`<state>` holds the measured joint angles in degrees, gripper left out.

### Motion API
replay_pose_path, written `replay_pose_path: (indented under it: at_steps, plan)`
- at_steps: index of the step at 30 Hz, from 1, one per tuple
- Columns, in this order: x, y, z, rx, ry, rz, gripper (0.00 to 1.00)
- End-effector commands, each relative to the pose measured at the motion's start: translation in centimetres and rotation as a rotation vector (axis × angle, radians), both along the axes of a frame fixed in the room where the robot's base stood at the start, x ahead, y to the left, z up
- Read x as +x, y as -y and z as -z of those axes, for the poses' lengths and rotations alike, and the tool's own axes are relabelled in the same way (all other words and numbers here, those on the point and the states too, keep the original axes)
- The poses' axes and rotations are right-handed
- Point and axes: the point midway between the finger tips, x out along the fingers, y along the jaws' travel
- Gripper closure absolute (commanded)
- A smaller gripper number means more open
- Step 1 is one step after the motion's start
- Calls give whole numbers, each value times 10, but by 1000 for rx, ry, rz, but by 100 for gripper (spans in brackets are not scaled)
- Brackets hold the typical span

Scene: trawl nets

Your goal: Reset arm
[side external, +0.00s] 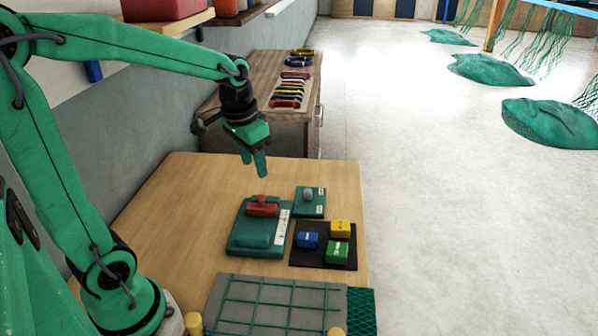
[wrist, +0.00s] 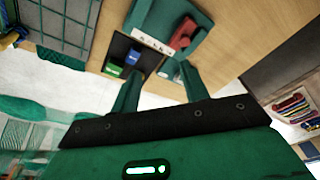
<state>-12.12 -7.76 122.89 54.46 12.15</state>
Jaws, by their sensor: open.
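My gripper (side external: 256,163) hangs above the wooden table in the side external view, its fingers pointing down. It is clear of everything on the table. In the wrist view the two fingers (wrist: 160,74) stand apart with nothing held between them. The red handle also shows in the wrist view (wrist: 184,33).
A small green box with a grey knob (side external: 308,195) stands beside the device. A dark mat (side external: 312,262) carries blue, yellow and green blocks. A netted grey board (side external: 275,300) lies at the front. A wooden cabinet (side external: 258,88) stands behind. The table's left part is clear.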

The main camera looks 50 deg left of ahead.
Motion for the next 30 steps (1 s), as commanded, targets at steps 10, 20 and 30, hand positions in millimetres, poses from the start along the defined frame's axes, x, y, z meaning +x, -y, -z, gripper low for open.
replay_pose_path:
  at_steps: [10, 20, 30]
  plan:
    - [-46, 37, -27, 1, 137, 6, 55]
    - [-88, 62, -36, -20, 259, 8, 55]
    - [-108, 71, -34, -37, 314, 10, 55]
